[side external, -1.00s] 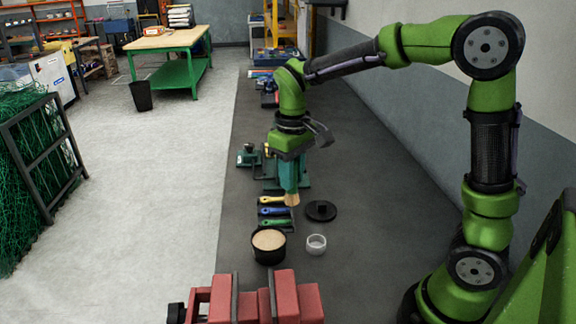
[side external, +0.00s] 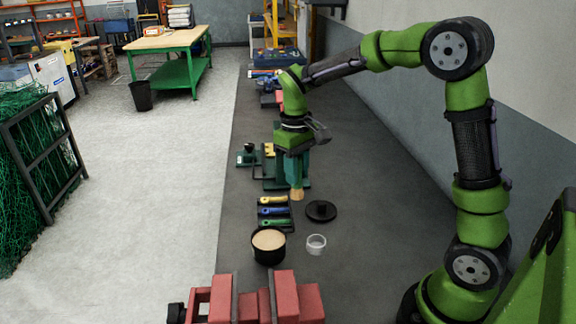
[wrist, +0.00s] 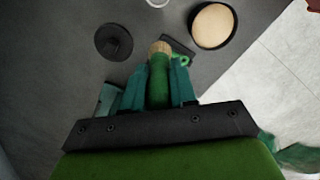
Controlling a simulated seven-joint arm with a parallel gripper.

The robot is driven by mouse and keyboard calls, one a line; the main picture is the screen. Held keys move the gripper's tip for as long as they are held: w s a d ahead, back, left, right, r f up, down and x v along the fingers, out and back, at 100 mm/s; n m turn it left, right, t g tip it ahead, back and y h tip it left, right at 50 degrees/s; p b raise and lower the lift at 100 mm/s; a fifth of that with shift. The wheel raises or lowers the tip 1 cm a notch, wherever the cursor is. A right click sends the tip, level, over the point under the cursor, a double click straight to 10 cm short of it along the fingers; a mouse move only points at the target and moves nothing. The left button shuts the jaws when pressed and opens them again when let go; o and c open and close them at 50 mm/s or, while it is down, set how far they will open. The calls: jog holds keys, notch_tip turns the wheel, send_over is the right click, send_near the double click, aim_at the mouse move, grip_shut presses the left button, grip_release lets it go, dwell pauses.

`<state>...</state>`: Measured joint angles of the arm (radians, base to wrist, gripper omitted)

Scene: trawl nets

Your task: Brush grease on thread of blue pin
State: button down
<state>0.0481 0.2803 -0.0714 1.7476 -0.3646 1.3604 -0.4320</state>
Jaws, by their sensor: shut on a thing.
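My gripper (wrist: 157,90) is shut on a brush with a green handle (wrist: 158,84) and pale tan bristles (wrist: 160,47). The bristles (side external: 297,194) point down above the grey bench, just behind the tool rack. A black pot (side external: 268,256) with a tan filling, apparently the grease, stands in front of the rack; it also shows at the top right in the wrist view (wrist: 213,25). I cannot make out a blue pin or its thread for sure. Blue parts show on the bench behind my gripper, too small to tell.
A rack of handled tools in yellow, blue (side external: 272,211) and green lies by the pot. A black disc with a knob (side external: 321,211) and a white ring (side external: 316,244) lie to the right. A green fixture (side external: 249,155) stands behind. A red vise (side external: 222,299) is in front.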

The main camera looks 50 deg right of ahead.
jog(key=w+d+f, duration=0.2)
jog(key=w+d, duration=0.3)
jog(key=shift+n, duration=0.4)
jog(key=f, duration=0.7)
jog(key=shift+w+a+f, duration=0.2)
jog(key=shift+w, duration=0.05)
jog(key=shift+w+a, duration=1.05)
notch_tip(320, 180, up, 8)
jog(key=s+d, duration=0.2)
jog(key=shift+s+d, duration=0.35)
jog(key=shift+a, duration=0.1)
